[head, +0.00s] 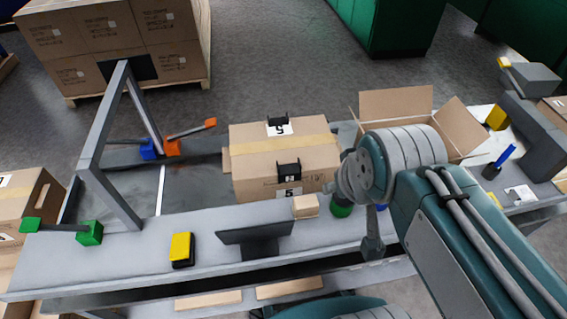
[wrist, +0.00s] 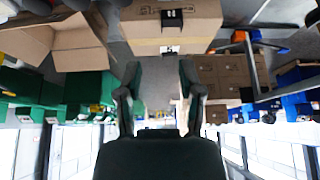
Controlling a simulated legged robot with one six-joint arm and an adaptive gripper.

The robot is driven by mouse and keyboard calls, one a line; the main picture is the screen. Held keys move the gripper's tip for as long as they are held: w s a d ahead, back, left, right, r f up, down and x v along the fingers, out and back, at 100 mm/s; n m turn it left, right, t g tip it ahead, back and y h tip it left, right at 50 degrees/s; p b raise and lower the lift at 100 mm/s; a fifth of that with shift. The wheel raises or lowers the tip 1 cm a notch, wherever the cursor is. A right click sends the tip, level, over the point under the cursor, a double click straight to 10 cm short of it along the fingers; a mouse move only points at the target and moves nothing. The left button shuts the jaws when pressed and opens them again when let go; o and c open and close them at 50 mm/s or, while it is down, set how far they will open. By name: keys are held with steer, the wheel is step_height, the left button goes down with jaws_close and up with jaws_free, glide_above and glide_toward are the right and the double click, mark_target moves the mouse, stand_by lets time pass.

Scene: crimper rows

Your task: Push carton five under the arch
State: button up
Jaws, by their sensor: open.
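Carton five (head: 252,174), a closed brown box with tan tape and labels reading 5, sits on the conveyor at the middle of the head view. It also shows at the top of the wrist view (wrist: 195,32). The grey arch (head: 122,200) stands over the conveyor to the left of the carton, with clear belt between them. My gripper (wrist: 160,72) is open in the wrist view, its fingers spread and nothing between them. The carton is beyond the fingertips; contact cannot be told. In the head view my arm hides the gripper.
An open carton (head: 395,103) stands right of carton five. Along the near rail are a small box (head: 305,206), a dark panel (head: 253,238), a yellow block (head: 181,248) and a green block (head: 90,233). An orange block (head: 172,148) with a lever is near the arch's far post.

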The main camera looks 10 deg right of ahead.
stand_by(0.3)
steer(key=shift+w, duration=0.1)
jaws_close()
steer(key=w+d+f+n+g, duration=0.1)
steer(key=w+d+n, duration=0.3)
steer(key=w, duration=0.6)
steer(key=w+d+f+n+g, duration=0.1)
steer(key=w+d+n+g, duration=0.3)
steer(key=w, duration=0.6)
steer(key=w+d+f+n, duration=0.5)
steer(key=w+f+n, duration=0.1)
steer(key=w+f, duration=0.3)
steer(key=w+d+f+n, duration=0.2)
steer(key=f, duration=0.9)
steer(key=w+d+f+n, duration=0.2)
steer(key=w+d+f, duration=0.1)
steer(key=f, duration=0.7)
steer(key=shift+w+d+f+g, duration=0.15)
steer(key=shift+d+f+g, duration=0.15)
steer(key=shift+f, duration=0.1)
